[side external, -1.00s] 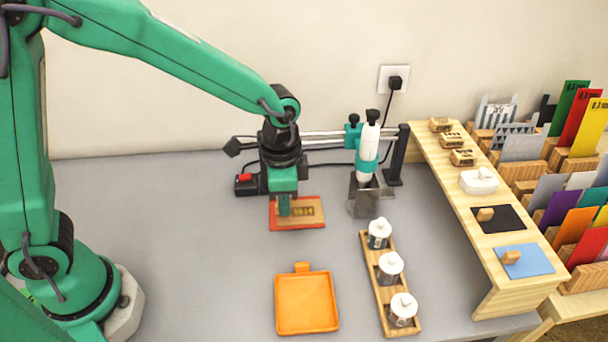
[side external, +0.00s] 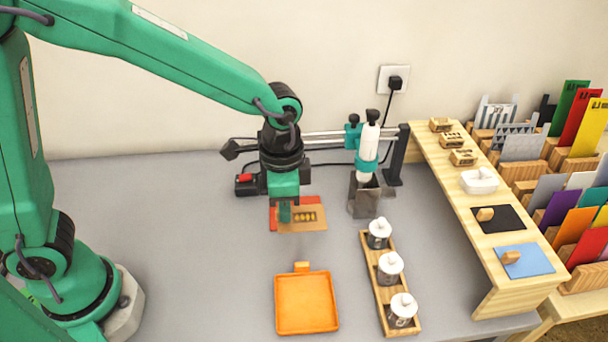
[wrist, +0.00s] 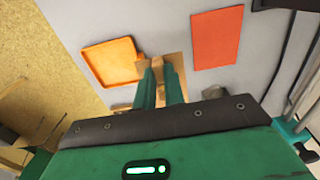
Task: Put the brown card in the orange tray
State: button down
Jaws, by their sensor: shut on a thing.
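The brown card (side external: 311,225) is held in my gripper (side external: 286,215), a little above the red mat, with a dark printed patch with yellow marks on it. My gripper is shut on its left part. In the wrist view, the brown card (wrist: 183,65) shows behind the fingers (wrist: 159,64), which hide part of it. The orange tray (side external: 306,329) is empty on the table in front of my gripper, its tab toward the mat. It also shows in the wrist view (wrist: 84,54), beside the card.
The red mat (side external: 278,205) lies under the card. A wooden rack (side external: 388,313) with several lidded jars stands right of the tray. A press-like stand (side external: 362,195) is right of my gripper. A wooden shelf (side external: 476,250) is farther right. The table left of the tray is clear.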

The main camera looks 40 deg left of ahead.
jog(key=shift+d, duration=0.15)
jog(key=d+n, duration=0.1)
jog(key=s+d+n, duration=0.1)
jog(key=d+n, duration=0.1)
jog(key=n, duration=0.1)
jog(key=shift+s+f, duration=0.25)
jog(key=shift+f, duration=0.05)
jog(key=n, duration=1.4)
send_over(306, 317)
jog(key=shift+f, duration=1.05)
jog(key=shift+f, duration=4)
jog(key=shift+f, duration=0.15)
